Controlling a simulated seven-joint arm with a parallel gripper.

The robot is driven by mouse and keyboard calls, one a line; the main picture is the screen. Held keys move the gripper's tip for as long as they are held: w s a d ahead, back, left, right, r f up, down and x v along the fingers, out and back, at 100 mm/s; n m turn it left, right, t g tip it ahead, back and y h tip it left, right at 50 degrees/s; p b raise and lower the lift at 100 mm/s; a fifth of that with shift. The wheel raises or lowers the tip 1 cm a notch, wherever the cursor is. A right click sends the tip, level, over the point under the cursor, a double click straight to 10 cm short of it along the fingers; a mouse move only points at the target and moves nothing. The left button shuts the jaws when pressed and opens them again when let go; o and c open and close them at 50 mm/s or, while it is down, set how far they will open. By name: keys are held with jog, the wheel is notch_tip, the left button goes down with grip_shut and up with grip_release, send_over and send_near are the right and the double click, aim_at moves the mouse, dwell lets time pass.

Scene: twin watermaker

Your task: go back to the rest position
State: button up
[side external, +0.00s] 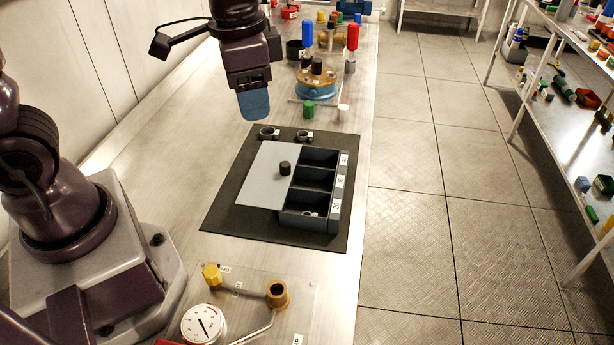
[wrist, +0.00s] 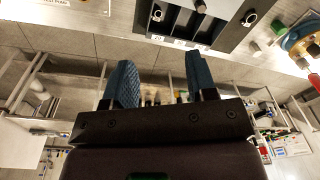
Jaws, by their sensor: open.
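My gripper (side external: 254,104) hangs in the air above the steel bench, behind the black mat in the side view, with its blue fingers pointing down. In the wrist view its two blue fingers (wrist: 163,84) stand apart with nothing between them. The side view shows only one blue finger clearly. My gripper touches nothing that I can see.
A black mat (side external: 222,216) holds a dark box with several compartments (side external: 318,158) and a grey lid (side external: 263,172) with a black knob. Two small rings lie at the mat's back edge. Valves with blue and red handles (side external: 352,37) stand behind. A gauge (side external: 204,325) is in front.

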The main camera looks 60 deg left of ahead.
jog(key=s+a+r+n+t, duration=0.3)
jog(key=s+r+t, duration=0.1)
jog(key=s+r, duration=0.3)
jog(key=shift+s+r+n+t, duration=0.3)
jog(key=shift+s+r+n, duration=0.1)
jog(key=shift+s, duration=0.6)
